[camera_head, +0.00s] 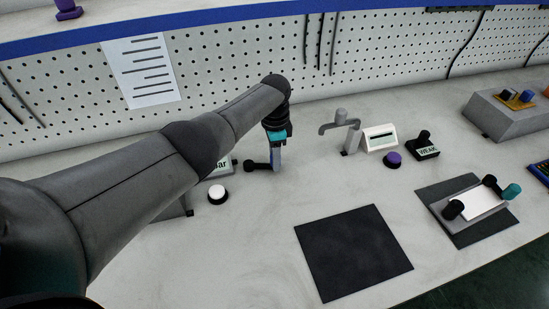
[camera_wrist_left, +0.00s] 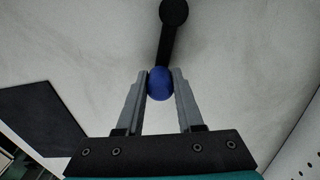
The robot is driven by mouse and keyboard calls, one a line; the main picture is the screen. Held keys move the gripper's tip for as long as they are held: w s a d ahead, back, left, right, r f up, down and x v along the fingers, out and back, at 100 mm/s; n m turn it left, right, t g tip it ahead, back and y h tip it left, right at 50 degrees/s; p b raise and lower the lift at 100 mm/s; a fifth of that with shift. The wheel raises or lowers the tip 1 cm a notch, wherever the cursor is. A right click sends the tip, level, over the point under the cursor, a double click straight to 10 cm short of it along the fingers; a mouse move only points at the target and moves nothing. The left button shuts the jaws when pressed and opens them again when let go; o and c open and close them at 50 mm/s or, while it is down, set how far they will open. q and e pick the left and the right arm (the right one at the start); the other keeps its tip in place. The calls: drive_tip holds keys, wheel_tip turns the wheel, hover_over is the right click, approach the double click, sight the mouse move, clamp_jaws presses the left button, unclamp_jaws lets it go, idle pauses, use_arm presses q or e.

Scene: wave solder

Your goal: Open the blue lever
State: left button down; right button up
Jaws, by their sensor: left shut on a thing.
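The blue lever has a blue ball knob (camera_wrist_left: 160,84) on a black rod (camera_wrist_left: 168,45) that runs to a round black end (camera_wrist_left: 174,12) in the left wrist view. In the head view its black end (camera_head: 249,165) shows just left of my fingers, and the knob is mostly hidden. My left gripper (camera_head: 277,167) points down at the bench and is shut on the blue knob, with one finger on each side of it. My right gripper is in neither view.
A white button (camera_head: 218,193) and a partly hidden label sign (camera_head: 221,166) are near my left arm. A grey post (camera_head: 341,118), purple button (camera_head: 393,160) and "WEAK" lever block (camera_head: 427,153) stand to the right. A black mat (camera_head: 353,252) lies bare in front.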

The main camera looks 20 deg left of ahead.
use_arm(q)
drive_tip(key=shift+w+a, duration=0.1)
drive_tip(key=c, duration=0.5)
unclamp_jaws()
drive_tip(key=shift+c, duration=0.2)
drive_tip(key=shift+r+p, duration=0.3)
drive_tip(key=shift+r, duration=0.2)
wheel_tip(320, 180, up, 14)
drive_tip(key=p, duration=0.4)
drive_tip(key=shift+r, duration=0.15)
